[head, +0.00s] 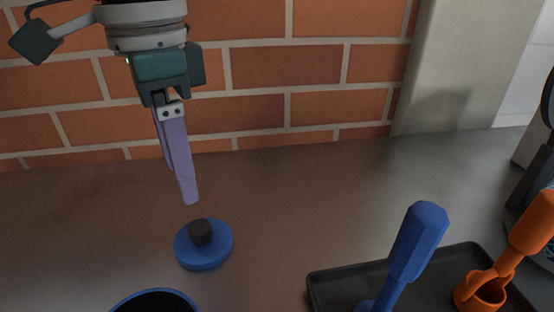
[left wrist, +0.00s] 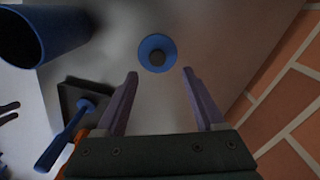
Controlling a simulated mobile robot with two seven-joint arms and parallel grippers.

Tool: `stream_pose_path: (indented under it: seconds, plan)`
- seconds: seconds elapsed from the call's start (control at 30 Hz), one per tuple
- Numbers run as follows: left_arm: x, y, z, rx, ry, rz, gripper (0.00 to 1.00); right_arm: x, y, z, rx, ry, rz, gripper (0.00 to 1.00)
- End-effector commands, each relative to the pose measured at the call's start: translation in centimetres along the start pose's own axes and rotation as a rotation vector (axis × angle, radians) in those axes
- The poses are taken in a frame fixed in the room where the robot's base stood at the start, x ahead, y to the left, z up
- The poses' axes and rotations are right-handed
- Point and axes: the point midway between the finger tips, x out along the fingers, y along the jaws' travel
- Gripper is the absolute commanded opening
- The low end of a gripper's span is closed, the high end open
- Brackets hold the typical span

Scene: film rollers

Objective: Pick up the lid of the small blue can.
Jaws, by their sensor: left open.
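The blue lid (head: 203,250) with a dark round knob (head: 200,232) lies flat on the counter in the head view. The small blue can (head: 155,301) stands in front of it, with only its dark open top showing at the bottom edge. My left gripper (head: 188,200) hangs above and behind the lid, pointing down, apart from it. In the left wrist view the gripper (left wrist: 160,75) is open and empty, and the lid (left wrist: 146,60) shows just beyond the gap between its fingertips. The can (left wrist: 50,40) is at the upper left there. My right gripper is not in view.
A dark tray (head: 330,283) at the lower right holds a blue-handled tool (head: 418,243) and an orange tool (head: 532,225). A brick wall (head: 255,68) closes off the back. The counter between lid and tray is clear.

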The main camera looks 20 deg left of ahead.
Motion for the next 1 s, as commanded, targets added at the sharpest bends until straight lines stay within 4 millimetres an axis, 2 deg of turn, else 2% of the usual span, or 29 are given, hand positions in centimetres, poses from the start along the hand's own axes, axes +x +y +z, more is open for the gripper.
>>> stream_pose_path:
  seconds: [0.03, 0.1, 0.33, 0.6, 0.87, 1.0]
  plan:
    - [1.2, 0.1, 0.1, 0.001, -0.004, 0.002, 0.71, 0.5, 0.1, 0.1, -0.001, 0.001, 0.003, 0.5]
    - [2.3, 0.1, 0.1, 0.002, -0.002, 0.002, 0.71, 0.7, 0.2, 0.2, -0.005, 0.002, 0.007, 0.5]
    - [4.5, 0.2, 0.1, 0.003, -0.001, 0.001, 0.71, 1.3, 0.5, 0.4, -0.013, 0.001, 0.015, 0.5]
    - [8.4, 0.3, 0.2, 0.003, 0.0, 0.0, 0.71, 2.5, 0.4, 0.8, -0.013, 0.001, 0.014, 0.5]
    - [8.8, 0.3, 0.2, 0.004, 0.002, -0.001, 0.71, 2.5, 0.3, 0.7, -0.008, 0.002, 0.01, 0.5]
    - [8.7, 0.3, 0.2, 0.004, 0.002, -0.001, 0.58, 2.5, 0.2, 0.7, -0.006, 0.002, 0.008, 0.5]
